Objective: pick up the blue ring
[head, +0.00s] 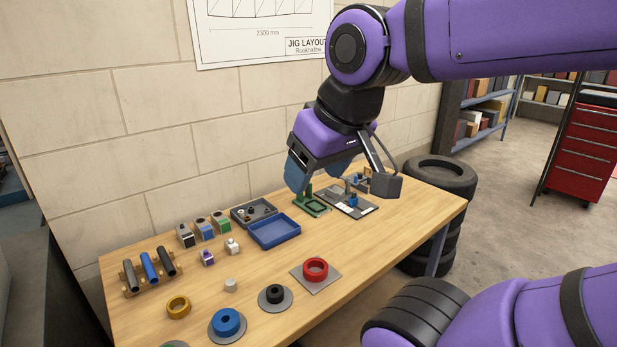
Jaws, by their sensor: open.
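The blue ring (227,321) lies on a round grey disc at the front edge of the table, in the lower left of the head view. Its hole faces up. I see nothing between the fingers, though the space there is partly hidden.
A red ring (315,269) on a square plate and a black ring (275,294) on a disc lie right of the blue ring. A yellow ring (178,307) lies to its left. A white cylinder (231,285) stands just behind. A blue tray (275,232) sits farther back.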

